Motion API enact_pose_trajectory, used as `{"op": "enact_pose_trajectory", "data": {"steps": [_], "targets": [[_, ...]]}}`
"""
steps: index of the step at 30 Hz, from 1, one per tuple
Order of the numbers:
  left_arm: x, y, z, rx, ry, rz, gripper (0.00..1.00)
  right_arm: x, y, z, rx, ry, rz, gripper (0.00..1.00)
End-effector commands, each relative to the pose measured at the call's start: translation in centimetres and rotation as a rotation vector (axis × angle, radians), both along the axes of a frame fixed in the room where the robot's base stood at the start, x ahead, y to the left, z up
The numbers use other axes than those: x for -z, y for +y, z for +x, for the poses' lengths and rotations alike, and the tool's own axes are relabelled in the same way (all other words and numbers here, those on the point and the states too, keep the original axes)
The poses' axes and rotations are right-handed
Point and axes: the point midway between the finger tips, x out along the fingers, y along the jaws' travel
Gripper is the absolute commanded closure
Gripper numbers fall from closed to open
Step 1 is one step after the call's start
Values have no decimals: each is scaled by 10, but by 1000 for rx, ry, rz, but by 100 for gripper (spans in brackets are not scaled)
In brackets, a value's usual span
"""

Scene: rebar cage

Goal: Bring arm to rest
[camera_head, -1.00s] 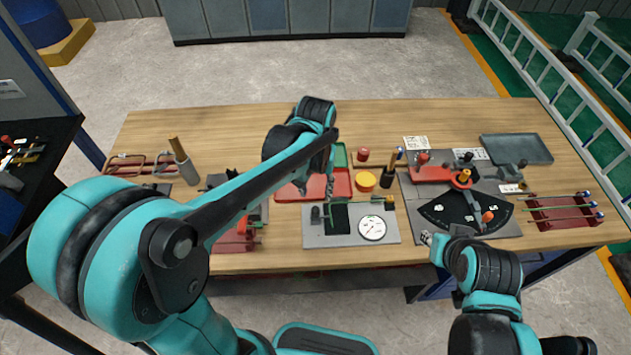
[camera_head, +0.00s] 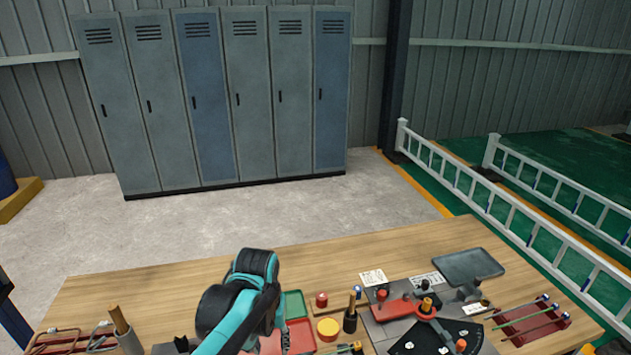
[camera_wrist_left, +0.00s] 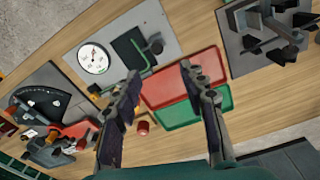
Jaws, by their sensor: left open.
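My left arm comes up from the bottom edge of the head view, with its black and teal wrist over the table. Its gripper is mostly hidden there behind the wrist, near the red tray (camera_head: 300,338). In the left wrist view my left gripper (camera_wrist_left: 160,76) has its two dark fingers spread wide with nothing between them. The red tray (camera_wrist_left: 180,80) and the green tray (camera_wrist_left: 212,105) lie beyond the fingers, apart from them. My right gripper is not in view.
Lockers (camera_head: 215,100) and a white railing (camera_head: 500,195) stand behind. The table's back strip is clear.

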Motion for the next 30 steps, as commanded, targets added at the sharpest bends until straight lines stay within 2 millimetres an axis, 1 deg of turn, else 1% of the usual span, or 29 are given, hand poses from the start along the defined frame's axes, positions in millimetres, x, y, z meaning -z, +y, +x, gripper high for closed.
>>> {"op": "enact_pose_trajectory", "data": {"steps": [1, 5, 9, 12, 15, 21, 30], "targets": [[1, 6, -9, -1, -32, -3, 58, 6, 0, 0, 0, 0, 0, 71], [3, 22, -34, 2, -161, -14, 58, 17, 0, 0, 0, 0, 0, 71], [10, 39, -61, 6, -316, -14, 58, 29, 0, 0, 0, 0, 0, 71], [18, 48, -76, 9, -414, -7, 58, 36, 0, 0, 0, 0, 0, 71], [26, 55, -87, 11, -491, 1, 58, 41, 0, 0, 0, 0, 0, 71], [34, 61, -96, 15, -566, 12, 58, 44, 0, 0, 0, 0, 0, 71], [33, 61, -96, 15, -573, 13, 58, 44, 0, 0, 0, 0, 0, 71]]}}
